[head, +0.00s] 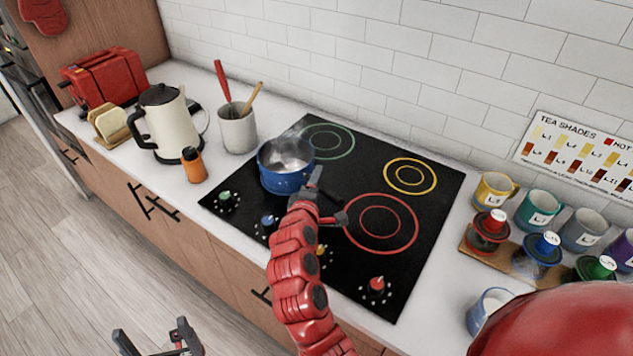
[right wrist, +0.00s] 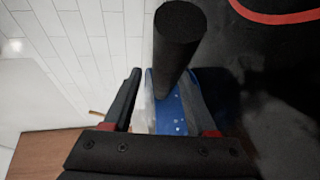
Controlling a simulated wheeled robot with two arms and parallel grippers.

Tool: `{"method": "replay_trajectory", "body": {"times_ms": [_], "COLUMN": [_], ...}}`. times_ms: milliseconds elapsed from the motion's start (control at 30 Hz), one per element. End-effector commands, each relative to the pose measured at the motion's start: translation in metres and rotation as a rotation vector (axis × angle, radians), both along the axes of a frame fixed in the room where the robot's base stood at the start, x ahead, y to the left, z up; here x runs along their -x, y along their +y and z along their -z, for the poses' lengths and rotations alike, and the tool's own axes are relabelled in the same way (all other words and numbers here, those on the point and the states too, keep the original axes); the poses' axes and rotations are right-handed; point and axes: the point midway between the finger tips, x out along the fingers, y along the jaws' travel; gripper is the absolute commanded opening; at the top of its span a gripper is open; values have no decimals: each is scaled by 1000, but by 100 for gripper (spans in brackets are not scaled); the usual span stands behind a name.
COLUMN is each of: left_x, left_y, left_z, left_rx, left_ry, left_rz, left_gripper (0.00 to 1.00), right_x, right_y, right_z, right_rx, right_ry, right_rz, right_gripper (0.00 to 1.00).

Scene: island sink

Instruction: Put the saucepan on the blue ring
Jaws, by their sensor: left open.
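A blue saucepan (head: 285,168) stands on the left part of the black cooktop, with whitish steam over it. Its dark handle (right wrist: 178,40) shows in the right wrist view, running down toward the blue pan wall (right wrist: 166,112). My right gripper (head: 328,198) is at the pan's handle side, its fingers spread. In the right wrist view the fingers (right wrist: 165,105) are apart, with the handle near the right one. I cannot make out a blue ring; the pan and my right arm cover part of the cooktop. My left gripper (head: 153,333) is open and empty over the floor.
The cooktop shows a green ring (head: 347,151), a yellow ring (head: 430,178) and a red ring (head: 414,236). Knobs line its front edge. A kettle (head: 168,118), orange bottle (head: 193,165) and utensil crock (head: 237,130) stand left. Labelled mugs (head: 538,212) stand right.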

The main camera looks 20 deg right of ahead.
Motion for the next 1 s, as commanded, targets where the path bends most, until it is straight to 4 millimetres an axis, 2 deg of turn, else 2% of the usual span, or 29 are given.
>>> {"method": "replay_trajectory", "body": {"times_ms": [200, 333, 733, 1000], "left_x": [0, 0, 0, 0], "left_y": [0, 0, 0, 0], "left_z": [0, 4, 30, 35], "left_rx": [0, 0, 0, 0], "left_ry": [0, 0, 0, 0], "left_rz": [0, 0, 0, 0], "left_gripper": [99, 99, 99, 99], "right_x": [0, 7, 79, 100], "right_y": [0, 7, 47, 58], "right_z": [0, -1, -17, -25], "right_rx": [0, -3, -7, 0], "right_ry": [0, -3, -1, 0], "right_rz": [0, -4, -5, -1], "right_gripper": [57, 57, 57, 57]}}
